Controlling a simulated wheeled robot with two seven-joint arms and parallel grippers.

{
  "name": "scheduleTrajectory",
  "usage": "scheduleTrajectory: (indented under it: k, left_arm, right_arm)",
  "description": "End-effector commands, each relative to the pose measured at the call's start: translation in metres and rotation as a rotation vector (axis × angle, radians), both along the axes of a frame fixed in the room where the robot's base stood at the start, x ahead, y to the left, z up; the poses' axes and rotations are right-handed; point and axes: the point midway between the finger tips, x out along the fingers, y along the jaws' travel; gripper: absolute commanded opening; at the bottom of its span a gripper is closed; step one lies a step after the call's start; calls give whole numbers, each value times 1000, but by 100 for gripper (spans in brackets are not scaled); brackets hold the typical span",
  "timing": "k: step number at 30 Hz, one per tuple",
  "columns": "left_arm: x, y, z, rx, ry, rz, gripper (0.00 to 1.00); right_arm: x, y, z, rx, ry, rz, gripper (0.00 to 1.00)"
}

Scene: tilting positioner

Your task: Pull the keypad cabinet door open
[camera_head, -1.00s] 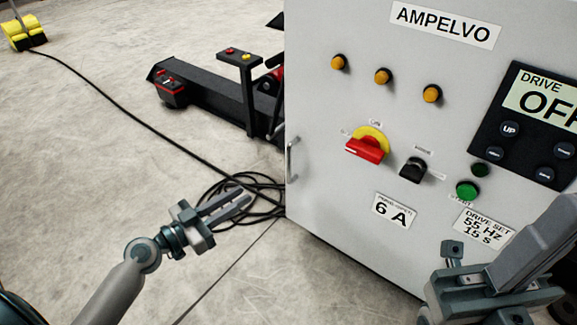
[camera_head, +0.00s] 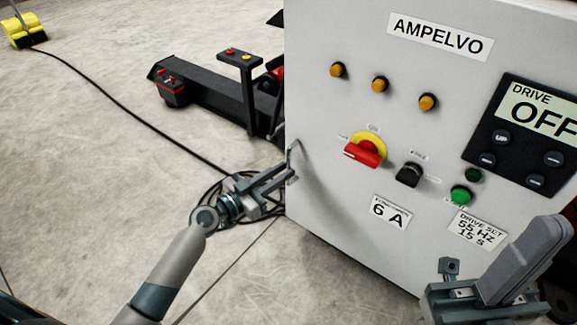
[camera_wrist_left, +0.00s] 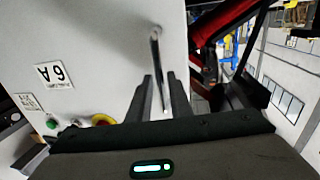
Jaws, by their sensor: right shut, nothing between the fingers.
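The keypad cabinet door (camera_head: 330,190) is a light grey panel on the right of the head view. No gap at its left edge is visible. Its metal bar handle (camera_head: 293,157) is at that edge, and shows in the left wrist view (camera_wrist_left: 155,50) too. My left gripper (camera_head: 284,176) is at the handle with its fingers apart. In the left wrist view the bar runs between the two fingers (camera_wrist_left: 160,95); I cannot tell whether they touch it. My right gripper (camera_head: 455,275) is shut and empty, in front of the door's lower right.
The door carries the keypad (camera_head: 520,135) with a display reading OFF, a red rotary switch (camera_head: 362,156), a black knob (camera_head: 409,175) and a green button (camera_head: 461,195). A black cable (camera_head: 125,108) lies on the floor. A dark machine (camera_head: 215,100) stands behind.

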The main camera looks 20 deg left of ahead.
Motion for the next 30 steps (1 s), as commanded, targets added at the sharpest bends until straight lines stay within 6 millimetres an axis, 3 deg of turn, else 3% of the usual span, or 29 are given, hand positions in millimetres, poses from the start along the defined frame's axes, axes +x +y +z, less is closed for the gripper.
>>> scheduleTrajectory:
  k: [7, 19, 21, 22, 30]
  left_arm:
    - [21, -13, 0, 0, 0, -1, 18]
    - [25, -15, 0, 1, 1, -1, 18]
    - [25, -15, 0, 1, 1, -1, 2]
    - [25, -15, 0, 1, 1, -1, 0]
    - [24, -15, 0, 1, 1, 1, 0]
  right_arm:
    - [-1, -1, 0, 1, 3, -2, 0]
    - [-2, -1, -1, -1, 5, -3, 0]
    - [-2, -1, 0, -1, 4, -3, 0]
    - [-2, -1, 0, -1, 4, -3, 0]
    - [-2, -1, 3, -1, -8, -3, 0]
